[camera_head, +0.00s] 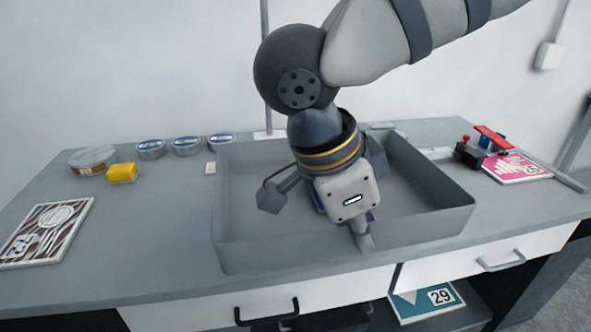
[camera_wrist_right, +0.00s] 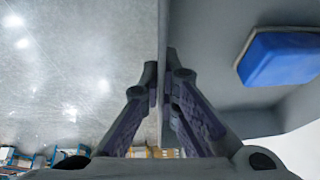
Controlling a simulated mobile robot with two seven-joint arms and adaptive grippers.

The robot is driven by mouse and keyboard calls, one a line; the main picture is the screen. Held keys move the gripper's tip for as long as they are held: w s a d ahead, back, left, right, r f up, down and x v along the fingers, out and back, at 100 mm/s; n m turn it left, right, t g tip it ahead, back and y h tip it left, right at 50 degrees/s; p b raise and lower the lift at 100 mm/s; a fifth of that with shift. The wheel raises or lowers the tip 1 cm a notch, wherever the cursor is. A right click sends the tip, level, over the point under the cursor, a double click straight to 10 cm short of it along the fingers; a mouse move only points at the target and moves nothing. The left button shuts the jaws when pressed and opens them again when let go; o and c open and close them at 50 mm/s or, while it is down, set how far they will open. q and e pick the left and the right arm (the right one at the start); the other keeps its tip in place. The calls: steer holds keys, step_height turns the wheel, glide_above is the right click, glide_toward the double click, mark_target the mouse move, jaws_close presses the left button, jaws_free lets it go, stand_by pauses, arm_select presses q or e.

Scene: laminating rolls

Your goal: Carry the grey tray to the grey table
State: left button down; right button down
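The grey tray (camera_head: 245,170) is a large open box on a grey worktop (camera_head: 130,270), its front wall near the worktop's front edge. My right gripper (camera_head: 362,238) points down at this front wall. In the right wrist view, its two fingers (camera_wrist_right: 165,85) lie on either side of the thin wall (camera_wrist_right: 164,30), tips close against it, so it looks shut on the tray. A blue block (camera_wrist_right: 280,60) lies inside the tray, mostly hidden by my gripper in the head view. My left gripper is not in view. I cannot tell whether this worktop is the grey table.
Several round tins (camera_head: 187,146), a yellow block (camera_head: 122,172) and a picture board (camera_head: 45,232) stand left of the tray. A red-and-black tool (camera_head: 484,145) and a pink card (camera_head: 517,168) are at its right. Drawers with handles (camera_head: 267,313) are below; the wall stands behind.

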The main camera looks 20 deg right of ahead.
steer(key=w+d+f, duration=0.1)
steer(key=w, duration=0.1)
steer(key=w+d+f, duration=0.2)
steer(key=w, duration=0.1)
steer(key=w+d+f, duration=0.1)
steer(key=w, duration=0.2)
steer(key=shift+d+f, duration=0.3)
steer(key=w+f, duration=0.1)
steer(key=w+d+f, duration=0.1)
steer(key=w+f, duration=0.1)
steer(key=f, duration=0.1)
steer(key=shift+d+f, duration=0.1)
steer(key=shift+d, duration=0.2)
steer(key=shift+w+d+f+b, duration=0.1)
steer(key=shift+w+f+b, duration=0.05)
steer(key=shift+f+b, duration=0.15)
steer(key=f, duration=0.3)
steer(key=shift+w+d+f, duration=0.15)
steer(key=shift+w+f, duration=0.1)
steer(key=shift+w, duration=0.1)
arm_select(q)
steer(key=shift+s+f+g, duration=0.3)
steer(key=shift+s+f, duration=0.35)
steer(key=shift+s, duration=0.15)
arm_select(e)
steer(key=shift+f, duration=0.1)
steer(key=c, duration=2.1)
jaws_free()
steer(key=shift+f, duration=0.1)
steer(key=o, duration=0.3)
